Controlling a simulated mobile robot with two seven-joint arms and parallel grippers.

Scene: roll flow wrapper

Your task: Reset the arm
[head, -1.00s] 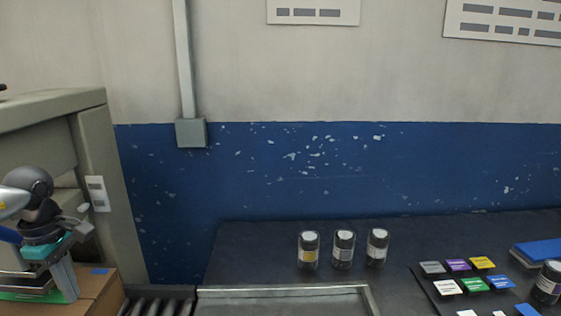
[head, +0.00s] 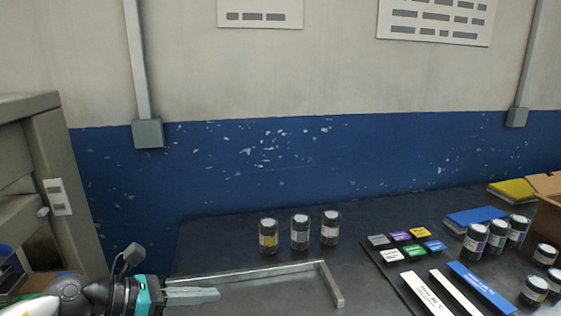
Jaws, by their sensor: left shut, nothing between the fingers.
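My left gripper (head: 192,295) is at the bottom left of the head view, with a teal band at its wrist and grey fingers pointing right. The fingers are shut and empty. They are over the left part of a shallow metal-rimmed tray (head: 332,284) on the dark table. My right gripper is not in view.
Three dark jars with pale lids (head: 300,232) stand in a row behind the tray. Colored label cards (head: 400,236) lie to the right. More jars (head: 497,236), a blue booklet (head: 476,216) and a cardboard box (head: 548,215) are farther right. A beige machine (head: 50,180) stands at left.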

